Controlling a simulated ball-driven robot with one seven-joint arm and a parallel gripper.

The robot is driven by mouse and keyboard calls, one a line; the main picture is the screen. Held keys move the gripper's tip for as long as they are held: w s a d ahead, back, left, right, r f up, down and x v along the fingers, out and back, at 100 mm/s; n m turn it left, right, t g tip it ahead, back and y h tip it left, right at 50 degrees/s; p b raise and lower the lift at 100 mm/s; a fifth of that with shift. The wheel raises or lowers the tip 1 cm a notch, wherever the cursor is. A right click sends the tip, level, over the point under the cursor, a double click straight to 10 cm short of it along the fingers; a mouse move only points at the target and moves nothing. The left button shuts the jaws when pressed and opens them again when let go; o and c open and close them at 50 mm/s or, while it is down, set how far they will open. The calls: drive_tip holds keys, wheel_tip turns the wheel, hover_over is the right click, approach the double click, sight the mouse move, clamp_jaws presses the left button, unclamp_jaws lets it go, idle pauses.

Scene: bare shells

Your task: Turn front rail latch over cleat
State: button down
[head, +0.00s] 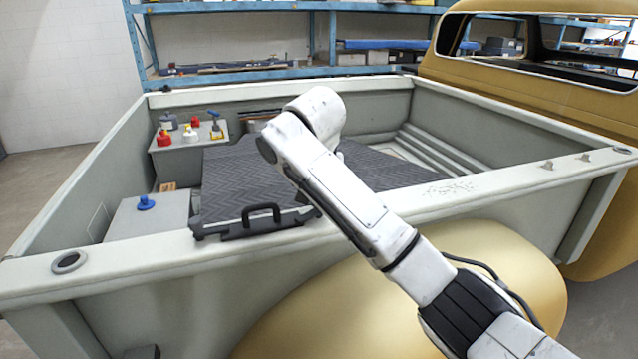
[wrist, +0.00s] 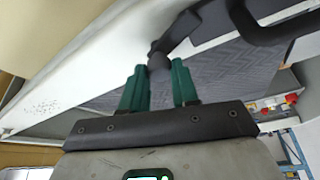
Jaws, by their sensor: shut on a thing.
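My gripper (wrist: 160,82) shows in the wrist view with two green fingers on either side of the dark grey rounded end of a latch (wrist: 159,58), and is shut on it. The latch's arm runs up and right beside the pale rail (wrist: 88,65). In the head view my white arm reaches over the front rail (head: 420,210) and hides the gripper and most of the latch area. A black handle (head: 262,209) stands on the near edge of the dark ribbed cover (head: 240,185); it also shows in the wrist view (wrist: 272,30). I cannot make out the cleat.
Left of the cover are a grey box with a blue knob (head: 146,202) and a ledge with red, white and blue-capped items (head: 190,138). Small grey fittings (head: 547,165) sit on the rail at right. Blue shelving (head: 250,70) stands behind the truck bed; a yellow fender (head: 300,310) bulges below the rail.

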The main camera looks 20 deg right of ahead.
sight(310, 216)
drive_tip(key=m+g+h+p, duration=0.1)
drive_tip(key=m+p, duration=0.2)
drive_tip(key=m, duration=0.2)
drive_tip(key=shift+a, duration=0.15)
drive_tip(key=shift+m+h, duration=0.3)
drive_tip(key=shift+w, duration=0.1)
drive_tip(key=c, duration=0.9)
unclamp_jaws()
drive_tip(key=shift+o, duration=0.2)
drive_tip(key=shift+r, duration=0.1)
drive_tip(key=p+v, duration=0.2)
drive_tip(key=v, duration=0.8)
drive_tip(key=shift+r, duration=0.25)
